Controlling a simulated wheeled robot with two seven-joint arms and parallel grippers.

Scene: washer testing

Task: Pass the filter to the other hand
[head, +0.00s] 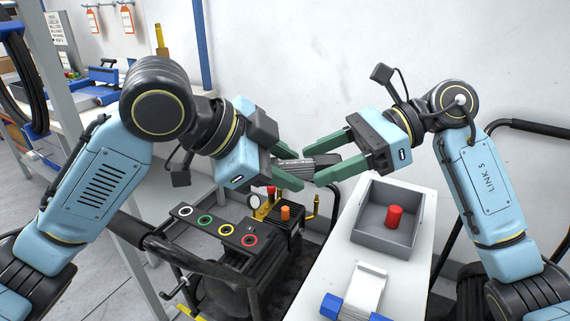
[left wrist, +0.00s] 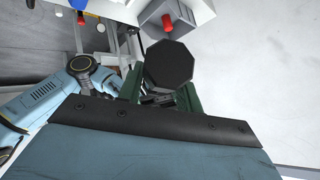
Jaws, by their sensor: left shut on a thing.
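The filter (head: 322,161) is a grey ribbed piece, held in the air between my two grippers in the head view. My left gripper (head: 297,168) is shut on its left part with green fingers. My right gripper (head: 322,163) comes from the right; its green fingers lie above and below the filter's right end, with a gap that looks open. Contact there is hard to judge. In the left wrist view, a dark octagonal shape covers the space beyond the green fingers of my left gripper (left wrist: 160,94); I cannot tell what it is.
A grey bin (head: 374,244) with a red cylinder (head: 394,217) stands on a white table below right. A white and blue part (head: 358,291) lies in front of it. A dark test unit with coloured rings (head: 216,226) stands below left. A white wall is behind.

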